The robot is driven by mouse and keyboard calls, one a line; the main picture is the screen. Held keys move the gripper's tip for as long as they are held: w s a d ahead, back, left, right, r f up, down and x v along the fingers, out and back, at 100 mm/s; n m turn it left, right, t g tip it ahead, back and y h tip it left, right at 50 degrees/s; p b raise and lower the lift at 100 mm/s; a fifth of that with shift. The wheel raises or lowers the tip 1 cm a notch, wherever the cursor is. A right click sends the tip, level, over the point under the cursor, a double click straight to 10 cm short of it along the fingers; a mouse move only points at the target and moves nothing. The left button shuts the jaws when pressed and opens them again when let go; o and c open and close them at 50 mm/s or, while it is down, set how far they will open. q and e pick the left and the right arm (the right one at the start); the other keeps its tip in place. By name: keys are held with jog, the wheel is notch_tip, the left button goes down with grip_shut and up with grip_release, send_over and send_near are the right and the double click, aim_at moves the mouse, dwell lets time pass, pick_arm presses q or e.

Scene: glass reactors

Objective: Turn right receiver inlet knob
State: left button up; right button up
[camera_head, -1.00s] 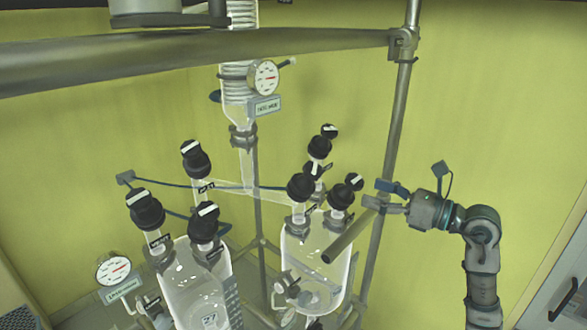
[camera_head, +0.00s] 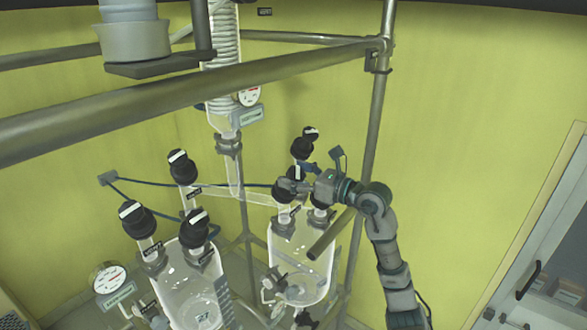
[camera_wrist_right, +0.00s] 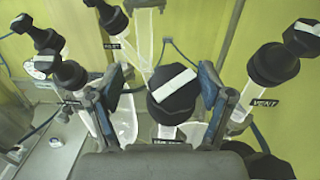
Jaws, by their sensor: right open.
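The right receiver (camera_head: 300,262) is a clear glass vessel with several black knobs on its necks. My right gripper (camera_head: 292,183) is open at these knobs in the head view and covers part of them. In the right wrist view, a black knob with a white stripe (camera_wrist_right: 172,92) sits between the two spread fingers of my right gripper (camera_wrist_right: 163,88). Gaps show on both sides, so the fingers look apart from it. The label under this knob is mostly hidden by the gripper body. A knob marked VENT (camera_wrist_right: 272,65) stands to the right. My left gripper is not in view.
The left receiver (camera_head: 190,285) with its black knobs stands to the left. A metal frame post (camera_head: 372,120) rises behind my right arm, and a thick bar (camera_head: 180,95) crosses above. A glass coil column (camera_head: 225,90) hangs behind. A grey rod (camera_head: 330,235) juts below my wrist.

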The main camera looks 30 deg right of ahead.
jog(key=shift+w+a, duration=0.25)
jog(key=shift+w, duration=0.05)
jog(key=shift+f, duration=0.1)
jog(key=d, duration=0.3)
jog(key=shift+w+d+f, duration=0.1)
jog(key=shift+f, duration=0.25)
jog(key=c, duration=0.6)
jog(key=shift+a+r, duration=0.1)
jog(key=shift+a, duration=0.1)
jog(key=c, duration=0.4)
jog(key=shift+a+r, duration=0.15)
jog(key=shift+a, duration=0.5)
jog(key=shift+c, duration=0.8)
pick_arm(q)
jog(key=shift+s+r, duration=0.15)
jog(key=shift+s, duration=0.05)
pick_arm(e)
jog(key=shift+d, duration=0.15)
